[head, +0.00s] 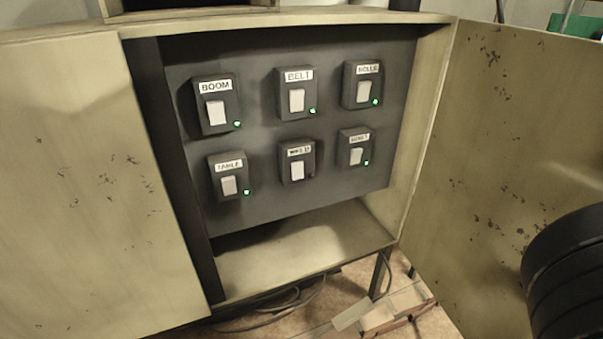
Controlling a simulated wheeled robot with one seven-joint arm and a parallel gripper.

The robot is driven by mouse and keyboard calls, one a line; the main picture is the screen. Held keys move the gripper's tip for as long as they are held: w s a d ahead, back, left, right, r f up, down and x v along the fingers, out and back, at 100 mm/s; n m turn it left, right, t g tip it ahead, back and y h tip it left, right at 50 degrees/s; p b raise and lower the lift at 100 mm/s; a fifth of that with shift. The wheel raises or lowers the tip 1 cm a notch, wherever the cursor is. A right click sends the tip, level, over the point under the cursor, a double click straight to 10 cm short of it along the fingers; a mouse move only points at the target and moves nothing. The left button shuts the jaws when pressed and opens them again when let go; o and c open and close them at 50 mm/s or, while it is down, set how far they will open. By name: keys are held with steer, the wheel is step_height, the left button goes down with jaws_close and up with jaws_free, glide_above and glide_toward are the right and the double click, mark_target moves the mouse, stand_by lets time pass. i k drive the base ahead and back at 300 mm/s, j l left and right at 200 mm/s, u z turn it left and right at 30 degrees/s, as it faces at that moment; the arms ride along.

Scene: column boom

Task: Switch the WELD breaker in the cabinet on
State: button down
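The cabinet (345,247) stands open in the head view, with a grey panel of breakers in two rows inside. The bottom middle breaker (297,162) has a small blurred label that looks like WELD, though I cannot read it surely. It has a pale rocker, and no green light shows on it. The other breakers each show a lit green light. My gripper is not in view.
The BOOM (215,104) and BELT (296,92) breakers are in the top row, with another (362,85) at right. TABLE (229,176) and another breaker (355,149) flank the bottom middle one. Open doors stand left (90,190) and right (500,130); space before the panel looks clear.

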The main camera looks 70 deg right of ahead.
mark_target(296, 172)
steer(key=i+j+z, duration=0.65)
steer(key=j, duration=0.2)
steer(key=i+j+z, duration=0.35)
steer(key=j, duration=0.2)
